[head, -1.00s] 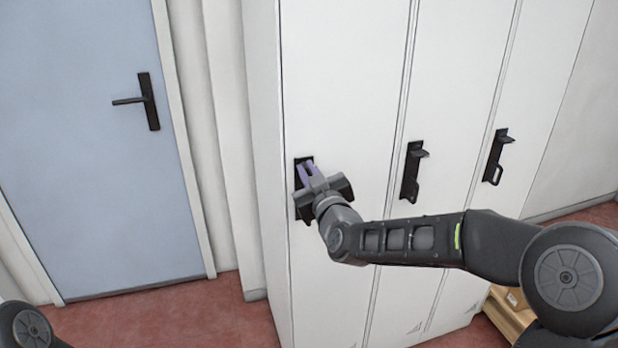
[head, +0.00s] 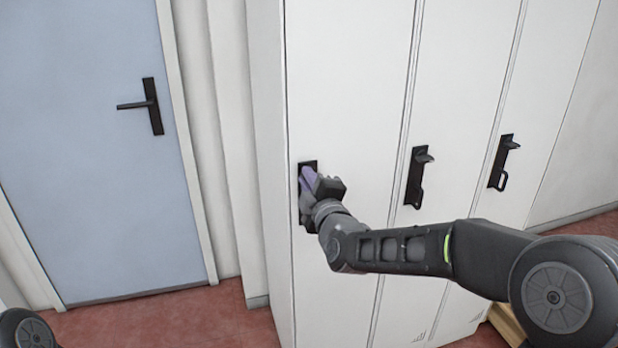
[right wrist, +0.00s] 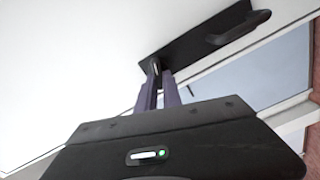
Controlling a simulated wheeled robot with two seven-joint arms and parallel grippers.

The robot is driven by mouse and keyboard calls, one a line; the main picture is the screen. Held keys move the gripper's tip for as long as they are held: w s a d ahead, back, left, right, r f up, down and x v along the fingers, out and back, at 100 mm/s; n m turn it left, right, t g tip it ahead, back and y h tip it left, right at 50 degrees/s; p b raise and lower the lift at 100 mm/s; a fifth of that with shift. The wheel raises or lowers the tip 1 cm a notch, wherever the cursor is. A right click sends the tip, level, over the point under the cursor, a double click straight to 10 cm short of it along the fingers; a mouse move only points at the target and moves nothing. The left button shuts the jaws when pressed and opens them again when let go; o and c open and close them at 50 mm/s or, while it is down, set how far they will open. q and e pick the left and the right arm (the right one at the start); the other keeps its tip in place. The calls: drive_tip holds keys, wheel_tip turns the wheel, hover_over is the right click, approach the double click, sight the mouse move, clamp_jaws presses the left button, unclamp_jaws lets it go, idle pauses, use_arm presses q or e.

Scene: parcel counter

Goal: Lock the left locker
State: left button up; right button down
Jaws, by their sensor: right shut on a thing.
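The left locker (head: 345,90) is a tall white door, closed. Its black lock plate (head: 307,166) is mostly covered by my right gripper (head: 307,178). My right gripper, with purplish fingers, is shut on the small dark latch knob at the plate. In the right wrist view, the fingers (right wrist: 158,95) close around the knob (right wrist: 154,68) at one end of the black plate (right wrist: 178,52), and the loop handle (right wrist: 240,28) stands clear of them. The knob's exact angle is hidden in the head view. My left gripper is out of view.
Two more white lockers stand to the right, with black latch plates (head: 415,177) and (head: 500,162). A blue door (head: 90,180) with a black lever handle (head: 150,105) is at the left. A wooden box (head: 508,325) sits low at the right, partly behind my arm.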

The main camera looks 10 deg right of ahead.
drive_tip(key=n, duration=0.3)
drive_tip(key=shift+f+n+p, duration=0.2)
drive_tip(key=shift+n+p, duration=0.1)
idle(0.4)
drive_tip(key=c, duration=1.5)
unclamp_jaws()
drive_tip(key=shift+s, duration=0.1)
drive_tip(key=s, duration=0.7)
drive_tip(key=shift+s+d+b, duration=0.2)
drive_tip(key=shift+s+b, duration=0.1)
drive_tip(key=shift+b, duration=0.1)
